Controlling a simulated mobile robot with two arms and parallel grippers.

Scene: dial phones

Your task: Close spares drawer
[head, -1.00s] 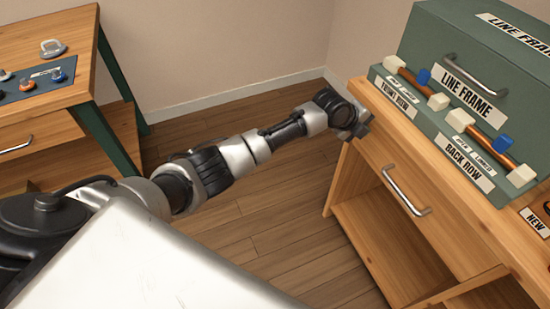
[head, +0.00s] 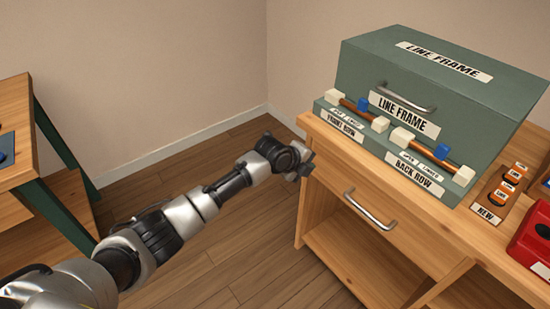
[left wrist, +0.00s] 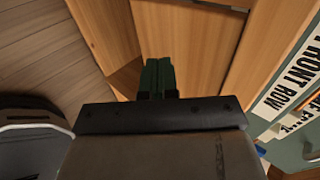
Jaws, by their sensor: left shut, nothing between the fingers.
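A wooden drawer front (head: 345,220) with a metal bar handle (head: 370,208) is set in the wooden bench under the green line frame case. No spares label shows on it. It looks about flush with the bench, but I cannot tell for sure. My left gripper (head: 306,165) is at the bench's left front corner, left of the handle. In the left wrist view its fingers (left wrist: 158,76) are together and empty, close to wooden panels (left wrist: 195,40). I cannot tell whether they touch the wood. My right gripper is not in view.
The green line frame case (head: 430,95) stands on the bench, with white and blue blocks along its front. A NEW tray (head: 489,214) and a red object (head: 535,240) are to its right. A second table (head: 15,125) is at far left. Floor between is clear.

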